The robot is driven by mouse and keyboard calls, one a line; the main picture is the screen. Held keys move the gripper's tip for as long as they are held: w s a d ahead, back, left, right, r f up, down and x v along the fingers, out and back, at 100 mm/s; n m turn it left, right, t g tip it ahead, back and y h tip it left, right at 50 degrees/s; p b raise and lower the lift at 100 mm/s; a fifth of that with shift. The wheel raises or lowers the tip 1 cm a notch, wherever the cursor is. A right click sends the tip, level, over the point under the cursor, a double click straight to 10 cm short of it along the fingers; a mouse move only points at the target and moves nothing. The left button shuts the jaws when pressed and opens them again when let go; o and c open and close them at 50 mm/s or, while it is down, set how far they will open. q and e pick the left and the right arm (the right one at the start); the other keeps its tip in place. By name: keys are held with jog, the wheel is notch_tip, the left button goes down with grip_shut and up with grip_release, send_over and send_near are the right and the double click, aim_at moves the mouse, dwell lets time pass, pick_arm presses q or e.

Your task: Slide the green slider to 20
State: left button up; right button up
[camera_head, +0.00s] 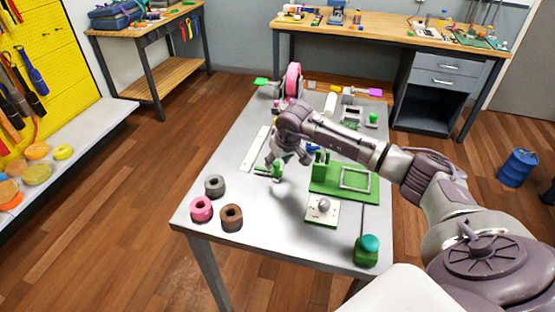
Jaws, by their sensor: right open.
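My right gripper (287,160) hangs over the middle of the grey table, its fingers pointing down and open. A small green piece (274,172), which looks like the green slider, is just below the fingers; I cannot tell whether they touch. A long white strip (255,149) lies on the table to the left of the gripper. Any numbers, including the 20 mark, are too small to read. My left gripper is not in view.
A green board (330,190), a white plate with a knob (322,210) and a green box with a teal button (367,251) are on the right. The front middle is clear.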

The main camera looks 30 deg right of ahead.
jog(key=shift+w+f, duration=0.2)
jog(key=shift+f, duration=0.25)
grip_shut()
